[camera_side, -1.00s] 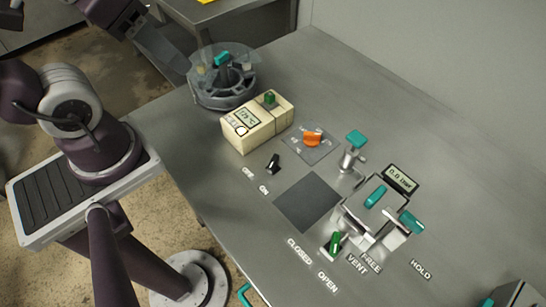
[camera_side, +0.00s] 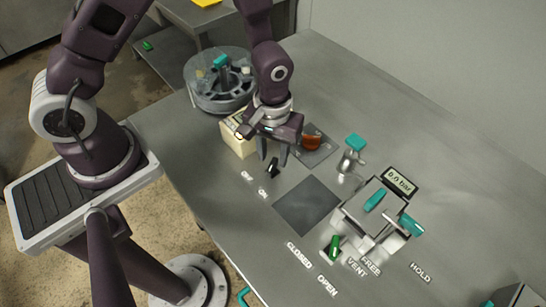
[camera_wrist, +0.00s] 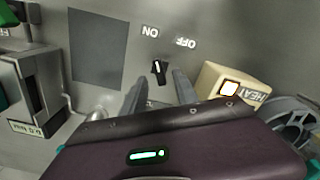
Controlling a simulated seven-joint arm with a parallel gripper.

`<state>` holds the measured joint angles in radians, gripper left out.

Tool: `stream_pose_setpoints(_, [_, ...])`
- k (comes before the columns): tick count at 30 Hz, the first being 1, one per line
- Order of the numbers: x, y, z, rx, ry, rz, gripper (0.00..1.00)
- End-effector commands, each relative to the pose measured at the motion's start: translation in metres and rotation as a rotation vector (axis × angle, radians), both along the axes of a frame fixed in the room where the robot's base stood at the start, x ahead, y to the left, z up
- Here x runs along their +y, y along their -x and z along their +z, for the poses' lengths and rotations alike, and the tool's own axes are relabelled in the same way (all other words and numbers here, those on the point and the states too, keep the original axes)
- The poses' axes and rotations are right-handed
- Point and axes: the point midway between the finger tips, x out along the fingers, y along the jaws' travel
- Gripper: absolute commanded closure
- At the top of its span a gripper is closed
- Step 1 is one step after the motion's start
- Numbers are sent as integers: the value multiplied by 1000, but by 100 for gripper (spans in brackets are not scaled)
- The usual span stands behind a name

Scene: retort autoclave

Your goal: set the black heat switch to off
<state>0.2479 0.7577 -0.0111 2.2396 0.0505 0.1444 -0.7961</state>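The black heat switch (camera_side: 273,168) is a small knob with a white line on the grey table. In the wrist view the switch (camera_wrist: 158,71) has its white line pointing roughly toward the ON label (camera_wrist: 150,31); the OFF label (camera_wrist: 186,43) is to the right of that. My gripper (camera_side: 273,159) is open and empty, pointing down over the switch. In the wrist view the gripper's fingertips (camera_wrist: 160,74) lie on either side of the switch. I see no clear contact, and the exact fingertip height is hard to tell.
The cream heater box (camera_side: 238,138) is partly hidden behind my gripper. A dark square plate (camera_side: 307,206) and a teal-handled valve (camera_side: 354,143) are nearby. A round grey basket (camera_side: 219,100) stands at the back left.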

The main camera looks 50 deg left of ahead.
Motion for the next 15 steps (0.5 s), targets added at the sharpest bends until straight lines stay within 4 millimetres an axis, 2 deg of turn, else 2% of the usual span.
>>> stream_pose_setpoints(4, [0, 0, -18, 2, -1, -1, 65])
stream_pose_setpoints(12, [0, 0, -21, -1, 0, -1, 65])
stream_pose_setpoints(15, [0, 0, -21, -1, 0, -1, 82])
